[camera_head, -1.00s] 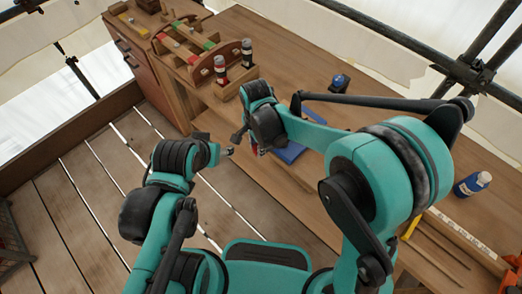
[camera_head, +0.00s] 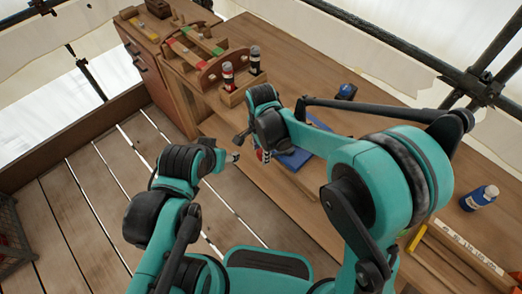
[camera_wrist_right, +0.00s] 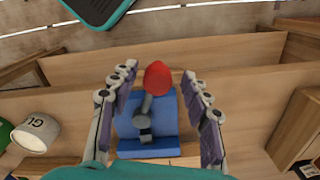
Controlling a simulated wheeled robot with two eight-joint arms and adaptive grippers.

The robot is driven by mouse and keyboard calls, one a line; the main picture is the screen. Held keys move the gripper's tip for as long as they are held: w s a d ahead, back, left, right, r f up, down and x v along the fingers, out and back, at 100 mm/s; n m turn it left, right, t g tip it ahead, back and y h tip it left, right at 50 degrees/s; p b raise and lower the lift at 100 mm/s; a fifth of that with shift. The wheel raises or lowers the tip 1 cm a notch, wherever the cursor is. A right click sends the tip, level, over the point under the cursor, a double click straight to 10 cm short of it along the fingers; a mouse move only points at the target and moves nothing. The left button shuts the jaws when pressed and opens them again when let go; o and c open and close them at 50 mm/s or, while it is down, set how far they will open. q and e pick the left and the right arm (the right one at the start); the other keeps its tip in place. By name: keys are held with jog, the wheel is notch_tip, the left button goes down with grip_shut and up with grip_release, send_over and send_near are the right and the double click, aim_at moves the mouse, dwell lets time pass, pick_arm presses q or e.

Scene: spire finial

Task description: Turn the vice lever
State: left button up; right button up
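The blue vice (camera_wrist_right: 165,122) sits at the bench's front edge, between the fingers in the right wrist view. Its grey lever (camera_wrist_right: 147,103) ends in a red knob (camera_wrist_right: 157,77). My right gripper (camera_wrist_right: 158,82) is open, with its fingers spread on either side of the knob and lever, apart from both. In the head view the vice (camera_head: 294,158) is partly hidden by my right arm, and my right gripper (camera_head: 243,142) is beside it. My left gripper (camera_head: 228,157) is low in front of the bench; its fingers are too small to judge.
The wooden bench (camera_head: 300,75) runs along the right. A rack with two bottles (camera_head: 240,80) stands at its far left end. A dark blue item (camera_head: 346,91) and a blue bottle (camera_head: 479,197) stand on it. A crate (camera_head: 12,240) is on the plank floor at left.

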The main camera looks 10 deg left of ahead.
notch_tip(320, 180, up, 12)
dwell(0.6)
dwell(0.4)
jog(key=s+d+n+t, duration=0.2)
jog(key=s+d+n, duration=0.1)
jog(key=d, duration=0.5)
jog(key=s+d+n+t, duration=0.2)
jog(key=s+d+n, duration=0.1)
jog(key=d, duration=0.6)
jog(key=s+d+n+t, duration=0.3)
jog(key=s+d+n, duration=0.1)
jog(key=d, duration=0.5)
jog(key=shift+n, duration=0.5)
jog(key=shift+d+r, duration=0.1)
